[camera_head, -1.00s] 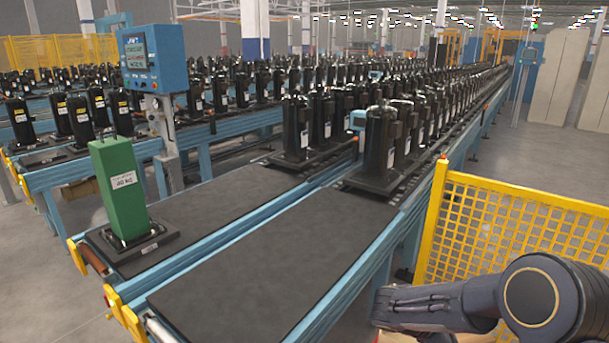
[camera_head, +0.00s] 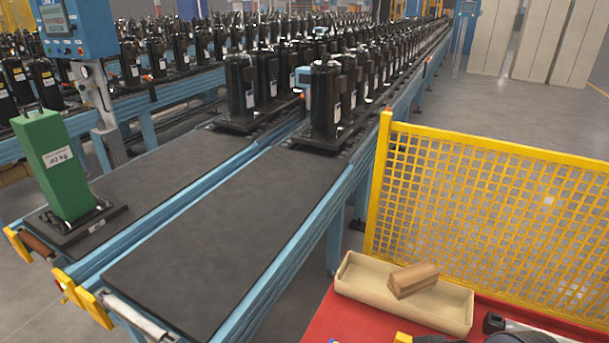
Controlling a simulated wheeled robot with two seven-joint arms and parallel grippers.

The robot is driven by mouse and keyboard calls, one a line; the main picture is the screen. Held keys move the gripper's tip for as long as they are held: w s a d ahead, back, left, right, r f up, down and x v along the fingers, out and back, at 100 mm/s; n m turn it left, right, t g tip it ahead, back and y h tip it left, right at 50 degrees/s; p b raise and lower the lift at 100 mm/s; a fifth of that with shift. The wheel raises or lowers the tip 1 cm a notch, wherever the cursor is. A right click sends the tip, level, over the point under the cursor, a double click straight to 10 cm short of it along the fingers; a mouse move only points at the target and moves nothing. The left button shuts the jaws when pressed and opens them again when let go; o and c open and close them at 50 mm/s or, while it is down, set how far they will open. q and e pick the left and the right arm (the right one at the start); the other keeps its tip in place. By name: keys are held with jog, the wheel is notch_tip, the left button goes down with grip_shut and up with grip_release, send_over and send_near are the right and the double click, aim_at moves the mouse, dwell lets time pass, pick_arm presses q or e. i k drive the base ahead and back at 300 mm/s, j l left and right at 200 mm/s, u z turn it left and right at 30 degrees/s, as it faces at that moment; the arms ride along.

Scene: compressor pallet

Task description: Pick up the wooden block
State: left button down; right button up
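The wooden block (camera_head: 413,281) is brown and lies tilted in a shallow cream tray (camera_head: 362,284), at the lower right of the head view. One end of the block seems to rest on or over the tray's rim. The tray stands on a red surface (camera_head: 352,322). A dark part of my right arm shows at the bottom right edge, but its gripper is not visible. My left gripper is not in view.
A yellow mesh fence (camera_head: 480,195) stands right behind the tray. Conveyors with black compressors (camera_head: 325,100) run to the back. A green block marked in kg (camera_head: 55,165) stands on the left conveyor. The near conveyor surface (camera_head: 215,235) is clear.

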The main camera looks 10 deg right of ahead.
aim_at(405, 282)
jog(key=z, duration=1.35)
